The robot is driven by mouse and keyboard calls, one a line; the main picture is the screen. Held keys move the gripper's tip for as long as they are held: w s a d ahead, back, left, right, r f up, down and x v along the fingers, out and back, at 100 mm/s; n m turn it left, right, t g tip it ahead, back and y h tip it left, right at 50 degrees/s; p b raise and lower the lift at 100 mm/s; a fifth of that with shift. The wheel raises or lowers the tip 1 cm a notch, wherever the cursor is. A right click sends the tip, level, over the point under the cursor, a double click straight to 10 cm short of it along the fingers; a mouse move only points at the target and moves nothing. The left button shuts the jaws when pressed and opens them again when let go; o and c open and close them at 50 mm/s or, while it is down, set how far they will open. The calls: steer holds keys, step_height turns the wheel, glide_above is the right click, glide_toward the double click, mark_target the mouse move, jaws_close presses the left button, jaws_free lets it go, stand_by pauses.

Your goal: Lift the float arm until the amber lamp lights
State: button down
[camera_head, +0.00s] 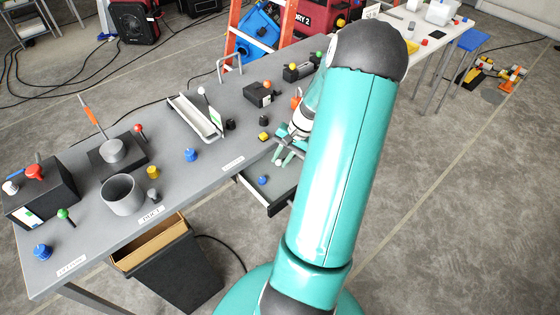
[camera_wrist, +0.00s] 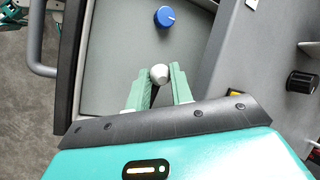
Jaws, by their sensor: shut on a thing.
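My gripper (camera_head: 283,152) is over the open drawer at the bench's front edge. In the wrist view its green fingers (camera_wrist: 159,88) are shut on a pale grey, round-topped piece (camera_wrist: 159,74). The piece's lower part is hidden between the fingers. I cannot tell whether this piece belongs to the float arm. A thin rod with an orange part (camera_head: 91,114) slants up from a dark block with a grey cylinder at the bench's left; I cannot tell whether it is the float arm. I cannot pick out a lit amber lamp.
The open drawer (camera_wrist: 112,42) holds a blue knob (camera_wrist: 164,16). The grey bench (camera_head: 205,172) carries a grey cup (camera_head: 122,195), a white tray (camera_head: 196,118) and several coloured knobs. A black bin (camera_head: 180,278) stands below. A dark knob (camera_wrist: 301,82) is right of the drawer.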

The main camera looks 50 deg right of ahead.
steer(key=shift+s+d+r+t+y, duration=0.15)
steer(key=shift+d+r+y, duration=0.25)
steer(key=shift+y, duration=0.4)
steer(key=shift+d+r+t+y, duration=0.3)
steer(key=shift+r+y, duration=0.1)
steer(key=shift+y, duration=0.4)
steer(key=c, duration=1.2)
jaws_free()
steer(key=shift+c, duration=0.2)
steer(key=shift+d, duration=0.1)
steer(key=v, duration=1.3)
steer(key=shift+r, duration=0.4)
steer(key=shift+s+d, duration=0.1)
steer(key=shift+d, duration=0.05)
